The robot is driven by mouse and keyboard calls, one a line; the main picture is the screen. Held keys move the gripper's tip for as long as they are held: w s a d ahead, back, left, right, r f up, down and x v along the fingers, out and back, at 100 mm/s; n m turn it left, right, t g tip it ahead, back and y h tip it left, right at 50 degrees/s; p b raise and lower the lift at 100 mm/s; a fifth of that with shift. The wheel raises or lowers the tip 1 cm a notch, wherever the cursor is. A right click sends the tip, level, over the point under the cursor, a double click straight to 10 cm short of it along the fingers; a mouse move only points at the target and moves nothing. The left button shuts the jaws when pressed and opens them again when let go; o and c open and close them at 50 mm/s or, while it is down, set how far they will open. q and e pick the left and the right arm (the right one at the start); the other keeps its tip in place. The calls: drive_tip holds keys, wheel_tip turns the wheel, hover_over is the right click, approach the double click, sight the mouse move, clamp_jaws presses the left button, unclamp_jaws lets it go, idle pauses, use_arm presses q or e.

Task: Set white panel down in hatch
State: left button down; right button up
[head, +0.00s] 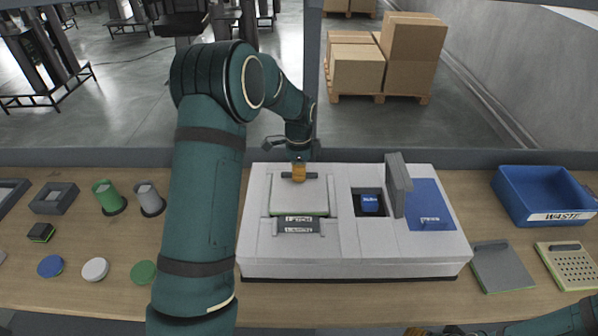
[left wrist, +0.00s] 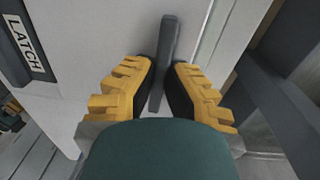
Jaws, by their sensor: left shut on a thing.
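The white panel (head: 298,198) lies level over the hatch opening on the left part of the white machine (head: 350,255). A green line shows under its front edge, by the LATCH labels; I cannot tell if it is fully seated. My left gripper (head: 299,174) reaches the dark bar handle at the panel's rear and is shut on it. In the left wrist view, the gripper fingers (left wrist: 162,85) stand on both sides of the handle (left wrist: 166,50), with a white surface (left wrist: 95,35) below. My right gripper (head: 415,331) barely shows at the bottom edge, its fingers cut off.
Right of the hatch, a recess holds a blue block (head: 370,203) beside a raised grey flap (head: 398,185). A grey panel (head: 502,268) and a perforated panel (head: 570,265) lie at right, near a blue WASTE bin (head: 545,196). Cups and coloured discs sit at left.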

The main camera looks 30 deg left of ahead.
use_arm(q)
drive_tip(key=shift+f, duration=0.3)
idle(0.4)
idle(0.3)
drive_tip(key=c, duration=1.1)
unclamp_jaws()
drive_tip(key=shift+o, duration=0.2)
drive_tip(key=shift+r+p, duration=2.25)
drive_tip(key=shift+r, duration=1.35)
drive_tip(key=shift+s+f, duration=0.1)
drive_tip(key=shift+f, duration=0.05)
